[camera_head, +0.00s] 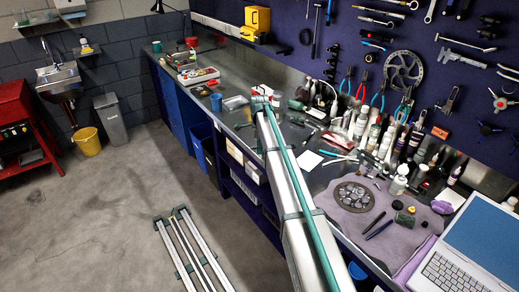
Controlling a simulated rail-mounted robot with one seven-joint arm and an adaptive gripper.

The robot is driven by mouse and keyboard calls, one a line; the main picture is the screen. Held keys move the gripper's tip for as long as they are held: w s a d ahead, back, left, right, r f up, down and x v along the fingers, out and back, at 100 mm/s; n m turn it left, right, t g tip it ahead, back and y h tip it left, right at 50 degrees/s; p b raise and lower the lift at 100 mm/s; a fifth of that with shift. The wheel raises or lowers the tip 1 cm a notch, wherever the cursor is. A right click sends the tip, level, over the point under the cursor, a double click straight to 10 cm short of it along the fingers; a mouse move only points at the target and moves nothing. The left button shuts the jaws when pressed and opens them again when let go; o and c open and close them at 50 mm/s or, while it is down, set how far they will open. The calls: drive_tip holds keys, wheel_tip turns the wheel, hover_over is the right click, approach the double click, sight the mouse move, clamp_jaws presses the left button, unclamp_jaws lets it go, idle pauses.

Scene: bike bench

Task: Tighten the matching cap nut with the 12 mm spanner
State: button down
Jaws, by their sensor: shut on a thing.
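My arm (283,185), a long silver link with a green strip, reaches from the bottom of the head view up over the bench edge. Its far end (262,97) is above the grey worktop (240,118). I cannot make out any gripper fingers there; they are hidden behind the arm or outside the view. I cannot identify the 12 mm spanner or the cap nut. Small metal tools lie on the worktop just right of the arm's end, too small to name.
Bottles (398,184) crowd the right side. A purple mat (337,217) holds a round toothed disc (354,196) beside a laptop (470,250). Tools hang on the pegboard (345,35).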

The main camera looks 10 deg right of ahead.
drive_tip(key=shift+w+m, duration=0.15)
drive_tip(key=shift+m, duration=0.15)
drive_tip(key=shift+r, duration=0.3)
idle(0.3)
drive_tip(key=shift+r+p, duration=0.3)
drive_tip(key=shift+r, duration=0.1)
drive_tip(key=shift+r+p, duration=0.3)
drive_tip(key=shift+r, duration=0.55)
drive_tip(key=shift+r, duration=0.1)
drive_tip(key=shift+s+a+r+p, duration=0.15)
drive_tip(key=shift+a+r+p, duration=0.15)
drive_tip(key=shift+r, duration=0.35)
drive_tip(key=shift+s+a+r+p, duration=0.15)
drive_tip(key=shift+a+r+p, duration=0.15)
drive_tip(key=shift+r, duration=0.3)
drive_tip(key=shift+s+a+r+p, duration=0.15)
drive_tip(key=shift+a+r+p, duration=0.15)
drive_tip(key=shift+r, duration=0.35)
